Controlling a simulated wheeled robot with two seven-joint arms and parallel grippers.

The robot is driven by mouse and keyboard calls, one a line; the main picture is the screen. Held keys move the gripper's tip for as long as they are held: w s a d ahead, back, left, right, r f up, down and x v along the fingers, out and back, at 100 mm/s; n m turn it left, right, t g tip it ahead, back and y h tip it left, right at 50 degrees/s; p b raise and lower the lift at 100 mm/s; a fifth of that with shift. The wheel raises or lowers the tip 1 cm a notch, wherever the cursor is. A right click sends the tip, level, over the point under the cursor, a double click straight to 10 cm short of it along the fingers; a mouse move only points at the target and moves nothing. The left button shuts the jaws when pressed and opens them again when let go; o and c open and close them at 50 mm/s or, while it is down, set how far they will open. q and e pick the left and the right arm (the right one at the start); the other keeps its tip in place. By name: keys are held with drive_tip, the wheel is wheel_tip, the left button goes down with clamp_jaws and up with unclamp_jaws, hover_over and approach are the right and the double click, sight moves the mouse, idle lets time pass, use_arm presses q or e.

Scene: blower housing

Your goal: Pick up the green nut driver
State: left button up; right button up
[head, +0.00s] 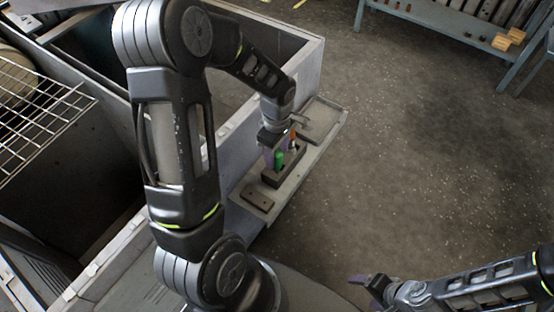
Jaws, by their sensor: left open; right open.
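The green nut driver (279,160) stands upright in a dark holder block (284,176) on a narrow grey side shelf. Only its green handle shows clearly. My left gripper (275,155) reaches down over the holder, with its fingers right by the green handle. It is open, and I cannot tell whether either finger touches the handle. An orange-handled tool (293,137) stands just behind, partly hidden by my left gripper. My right gripper (366,292) is open and empty, low at the bottom right, far from the holder.
The shelf (302,172) runs along the outside of a grey open housing (313,66). A flat dark plate (257,197) lies in front of the holder. A wire rack (40,110) is at the left. A bench (450,31) stands far right; the floor between is clear.

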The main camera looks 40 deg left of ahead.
use_arm(q)
drive_tip(key=shift+f, duration=0.4)
clamp_jaws()
idle(0.7)
